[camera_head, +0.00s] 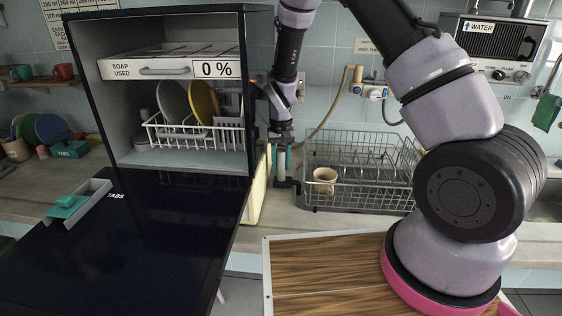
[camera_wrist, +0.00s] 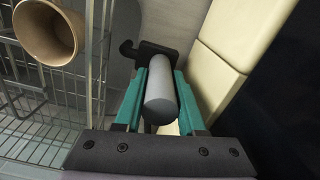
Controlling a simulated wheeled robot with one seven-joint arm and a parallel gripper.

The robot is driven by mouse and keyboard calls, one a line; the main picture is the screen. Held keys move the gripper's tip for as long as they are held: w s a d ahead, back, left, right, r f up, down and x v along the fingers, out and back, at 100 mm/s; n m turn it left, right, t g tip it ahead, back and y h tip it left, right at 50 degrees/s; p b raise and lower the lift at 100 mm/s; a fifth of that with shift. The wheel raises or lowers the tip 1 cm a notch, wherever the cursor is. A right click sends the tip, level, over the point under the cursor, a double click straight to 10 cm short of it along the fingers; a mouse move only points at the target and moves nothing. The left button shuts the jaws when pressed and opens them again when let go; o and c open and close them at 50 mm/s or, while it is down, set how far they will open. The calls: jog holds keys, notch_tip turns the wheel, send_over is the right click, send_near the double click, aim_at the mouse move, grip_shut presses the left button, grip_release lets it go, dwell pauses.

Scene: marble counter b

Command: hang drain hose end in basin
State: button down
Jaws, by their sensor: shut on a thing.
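My gripper (camera_head: 281,160) is behind the dishwasher's right side, left of the dish rack. Its teal fingers (camera_wrist: 160,100) are shut on a grey cylinder (camera_wrist: 162,95) with a black hook-shaped piece (camera_wrist: 150,50) at its far end, which looks like the drain hose end. The cylinder also shows upright between the fingers in the head view (camera_head: 281,155). Whether the black piece touches the counter is unclear. A metal basin (camera_head: 545,208) seems to show partly at the far right, behind my arm.
The open dishwasher (camera_head: 247,90) has its dark door (camera_head: 130,250) lowered. A wire dish rack (camera_head: 365,150) with a tan cup (camera_head: 325,175) stands right of my gripper. A beige hose (camera_head: 335,108) hangs from the wall valve. A wooden board (camera_head: 320,265) lies in front.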

aim_at(281, 151)
jog(key=shift+f, duration=0.95)
jog(key=shift+c, duration=2.1)
grip_release()
notch_tip(281, 151, up, 10)
jog(key=shift+f, duration=0.15)
jog(key=shift+r, duration=0.55)
